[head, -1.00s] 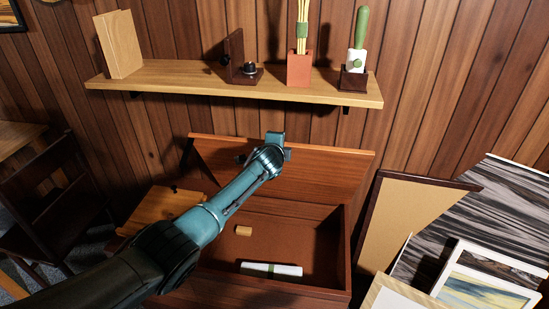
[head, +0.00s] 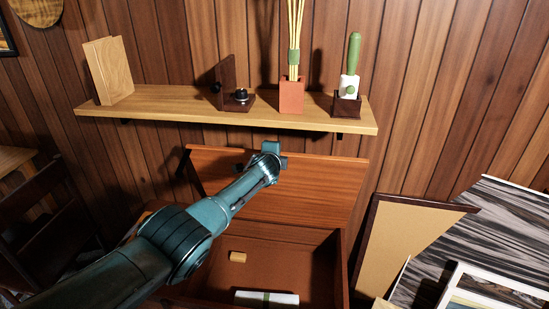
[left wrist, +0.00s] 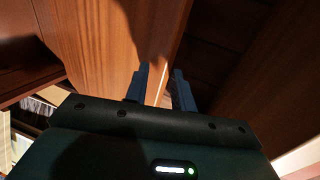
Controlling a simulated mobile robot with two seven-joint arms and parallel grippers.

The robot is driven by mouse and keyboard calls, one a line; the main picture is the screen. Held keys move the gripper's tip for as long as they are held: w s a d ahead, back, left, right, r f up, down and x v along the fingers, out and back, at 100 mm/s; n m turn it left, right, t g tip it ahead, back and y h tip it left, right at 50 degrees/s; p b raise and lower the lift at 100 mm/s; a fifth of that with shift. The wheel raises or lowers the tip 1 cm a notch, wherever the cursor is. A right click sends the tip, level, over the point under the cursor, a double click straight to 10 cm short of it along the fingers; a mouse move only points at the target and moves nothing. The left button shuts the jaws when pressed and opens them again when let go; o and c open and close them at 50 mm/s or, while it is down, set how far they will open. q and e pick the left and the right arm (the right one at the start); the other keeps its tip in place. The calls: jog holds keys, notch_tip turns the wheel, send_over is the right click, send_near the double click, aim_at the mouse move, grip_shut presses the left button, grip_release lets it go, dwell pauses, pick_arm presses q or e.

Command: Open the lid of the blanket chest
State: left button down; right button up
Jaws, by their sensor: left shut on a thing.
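The reddish-brown wooden lid (head: 315,190) of the blanket chest stands raised at a steep angle under the wall shelf. The open chest (head: 341,270) shows its inside below the lid. My left gripper (head: 270,160) is at the lid's top edge, left of its right end. In the left wrist view its two dark fingers (left wrist: 161,88) straddle the edge of the lid (left wrist: 110,45) and are shut on it. My arm hides the left part of the chest. My right gripper is out of view.
A wall shelf (head: 200,108) hangs just above the lid, holding bookend-like blocks, a red pot with sticks and a green-handled item. Framed boards (head: 412,247) lean at the right.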

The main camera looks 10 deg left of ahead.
pick_arm(q)
jog(key=shift+f, duration=0.15)
jog(key=c, duration=1.4)
grip_release()
jog(key=p+v, duration=0.4)
jog(key=v, duration=0.9)
